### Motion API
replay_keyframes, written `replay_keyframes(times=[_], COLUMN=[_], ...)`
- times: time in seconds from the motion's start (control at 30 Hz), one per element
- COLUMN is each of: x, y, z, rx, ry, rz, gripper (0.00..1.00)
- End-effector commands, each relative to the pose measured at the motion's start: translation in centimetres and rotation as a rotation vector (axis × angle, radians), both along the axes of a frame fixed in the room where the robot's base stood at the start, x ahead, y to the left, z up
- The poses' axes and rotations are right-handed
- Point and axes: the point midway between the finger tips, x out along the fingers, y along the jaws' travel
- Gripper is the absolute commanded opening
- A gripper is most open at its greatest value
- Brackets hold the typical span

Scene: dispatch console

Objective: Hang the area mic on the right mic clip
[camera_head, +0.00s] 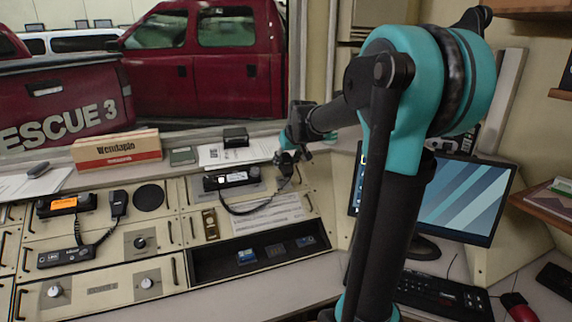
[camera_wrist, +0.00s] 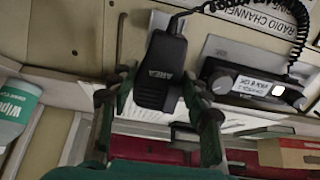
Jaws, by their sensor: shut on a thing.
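The area mic (camera_wrist: 160,72) is a black hand mic with a white "AREA" label. It sits between the two fingers of my gripper (camera_wrist: 152,96) in the wrist view, and the gripper is shut on it. In the head view my gripper (camera_head: 289,156) is just right of the right-hand radio (camera_head: 230,179), over the console's sloped panel. A black coiled cord (camera_wrist: 300,30) runs from the mic's end towards the radio, which shows in the wrist view (camera_wrist: 255,88). I cannot make out the right mic clip; the mic and gripper may cover it.
Another mic (camera_head: 118,204) stands beside the orange-screened radio (camera_head: 65,205) on the left. A Wendapio box (camera_head: 116,150) and a small black box (camera_head: 236,137) lie on the back ledge. A monitor (camera_head: 465,195) stands right, behind my arm. A wipes tub (camera_wrist: 14,108) shows at the wrist view's left.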

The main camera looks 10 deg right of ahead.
Motion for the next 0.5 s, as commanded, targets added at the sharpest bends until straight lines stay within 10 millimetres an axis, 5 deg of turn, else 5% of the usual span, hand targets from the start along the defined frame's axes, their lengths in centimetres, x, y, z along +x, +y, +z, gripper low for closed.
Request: replay_keyframes(times=[0.5], x=[2.3], y=[0.5], z=[-3.8], rx=[0.0], ry=[-0.001], rz=[-0.001], gripper=[0.13])
